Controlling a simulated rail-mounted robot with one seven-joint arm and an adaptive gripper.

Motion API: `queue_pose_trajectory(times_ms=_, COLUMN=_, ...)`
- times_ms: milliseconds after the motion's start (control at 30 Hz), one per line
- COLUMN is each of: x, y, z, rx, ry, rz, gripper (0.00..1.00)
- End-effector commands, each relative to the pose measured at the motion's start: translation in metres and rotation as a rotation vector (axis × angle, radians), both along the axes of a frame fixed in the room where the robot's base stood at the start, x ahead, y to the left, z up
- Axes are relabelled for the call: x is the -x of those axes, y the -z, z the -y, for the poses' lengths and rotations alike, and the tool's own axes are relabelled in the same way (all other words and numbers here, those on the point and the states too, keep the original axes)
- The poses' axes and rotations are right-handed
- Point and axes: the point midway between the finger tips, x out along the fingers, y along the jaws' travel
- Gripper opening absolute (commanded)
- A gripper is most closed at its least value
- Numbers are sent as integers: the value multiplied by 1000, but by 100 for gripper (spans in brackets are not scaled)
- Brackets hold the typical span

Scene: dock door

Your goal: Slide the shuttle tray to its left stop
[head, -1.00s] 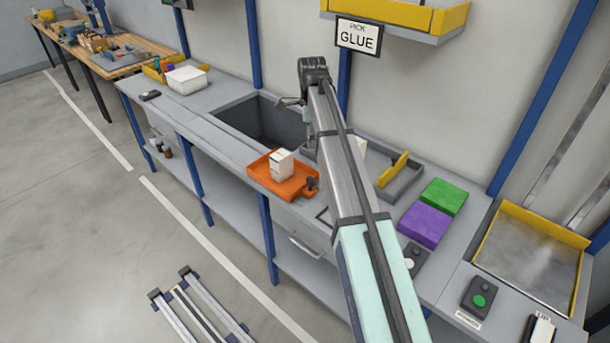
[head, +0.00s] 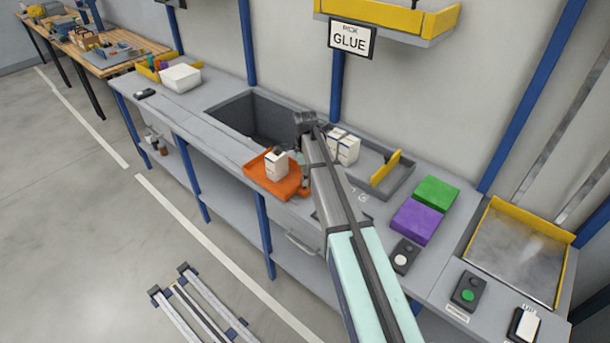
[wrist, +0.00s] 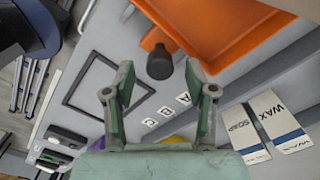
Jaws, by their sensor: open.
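The orange shuttle tray (head: 258,182) lies on the grey counter in front of the sunken bin, with a white box (head: 276,166) standing on it. In the wrist view the tray (wrist: 235,25) fills the top, and its dark round knob (wrist: 159,62) sticks out towards me. My gripper (wrist: 160,76) is open, with the knob between or just beyond its fingertips; I cannot tell if either finger touches it. In the head view the gripper (head: 302,166) is at the tray's right end, partly hidden by my arm.
White boxes, one marked WAX (wrist: 282,120), stand behind my arm. Letters A, B, C (wrist: 166,111) and a black square outline (wrist: 105,82) mark the counter. A grey tray with a yellow divider (head: 385,168), green block (head: 437,192) and purple block (head: 418,220) lie right.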

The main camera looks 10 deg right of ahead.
Motion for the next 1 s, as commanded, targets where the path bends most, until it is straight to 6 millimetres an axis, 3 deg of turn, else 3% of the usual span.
queue_pose_trajectory(times_ms=200, x=0, y=12, z=0, rx=0, ry=0, rz=-1, gripper=56)
queue_pose_trajectory(times_ms=467, x=0, y=14, z=0, rx=0, ry=0, rz=0, gripper=56)
queue_pose_trajectory(times_ms=500, x=0, y=14, z=0, rx=0, ry=0, rz=0, gripper=52)
queue_pose_trajectory(times_ms=633, x=0, y=14, z=0, rx=0, ry=0, rz=0, gripper=6)
queue_pose_trajectory(times_ms=667, x=0, y=14, z=0, rx=0, ry=0, rz=0, gripper=0)
queue_pose_trajectory(times_ms=1000, x=-3, y=14, z=-3, rx=0, ry=0, rz=-1, gripper=0)
